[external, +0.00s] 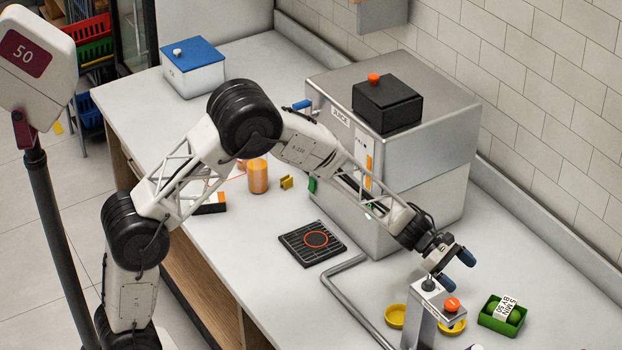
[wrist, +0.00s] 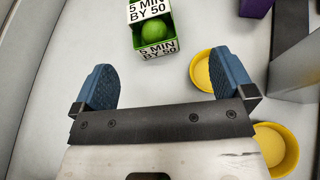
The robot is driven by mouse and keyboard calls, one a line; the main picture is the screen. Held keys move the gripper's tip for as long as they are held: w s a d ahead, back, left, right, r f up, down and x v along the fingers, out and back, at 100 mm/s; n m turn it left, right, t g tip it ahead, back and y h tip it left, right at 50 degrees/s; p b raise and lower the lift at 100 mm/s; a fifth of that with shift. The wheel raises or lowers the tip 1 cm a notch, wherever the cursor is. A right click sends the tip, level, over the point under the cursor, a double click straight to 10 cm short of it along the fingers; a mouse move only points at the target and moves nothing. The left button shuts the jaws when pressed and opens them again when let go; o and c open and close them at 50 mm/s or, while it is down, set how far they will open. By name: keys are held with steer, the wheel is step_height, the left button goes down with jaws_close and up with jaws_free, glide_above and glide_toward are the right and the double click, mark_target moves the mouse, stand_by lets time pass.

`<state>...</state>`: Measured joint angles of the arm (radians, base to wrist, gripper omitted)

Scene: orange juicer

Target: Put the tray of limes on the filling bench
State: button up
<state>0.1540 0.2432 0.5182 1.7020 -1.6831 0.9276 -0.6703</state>
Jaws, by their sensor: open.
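A small green tray (external: 499,325) sits on the white counter at the lower right, with a paper band reading "5 MIN BY 50" over it. In the wrist view the tray (wrist: 138,43) is at the top middle, with one round lime (wrist: 152,31) showing inside and printed bands around it. My gripper (external: 456,270) is above the counter, up and left of the tray in the external view. In the wrist view its blue fingers (wrist: 162,60) are spread and empty, and the tray lies beyond their tips. Nothing in view is marked as the filling bench.
Yellow dishes (external: 395,316) and a grey post with an orange button (external: 452,304) stand near my gripper. A steel juicer (external: 420,150), a bent metal rail (external: 338,285) and a black mat with a red ring (external: 312,243) are further left. Counter right of the tray looks clear.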

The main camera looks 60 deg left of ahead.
steer(key=s+a+r+m+g+y, duration=0.2)
steer(key=s+a+r+m, duration=0.35)
steer(key=s+r, duration=0.5)
steer(key=s+a+r+m+g+y, duration=0.15)
steer(key=s+a+r+m, duration=0.45)
steer(key=s, duration=0.8)
steer(key=s+a+r+m+y, duration=0.1)
steer(key=s+a+m+y, duration=0.2)
steer(key=s, duration=0.6)
steer(key=s+a+r+m+t+y, duration=0.1)
steer(key=s+a+m+y, duration=0.2)
steer(key=s+a, duration=0.4)
steer(key=s+a+r+m+y, duration=0.2)
steer(key=s+a+m+y, duration=0.1)
steer(key=s, duration=0.9)
steer(key=shift+s+a+m, duration=0.35)
steer(key=shift+a+m, duration=0.1)
steer(key=shift+a, duration=0.65)
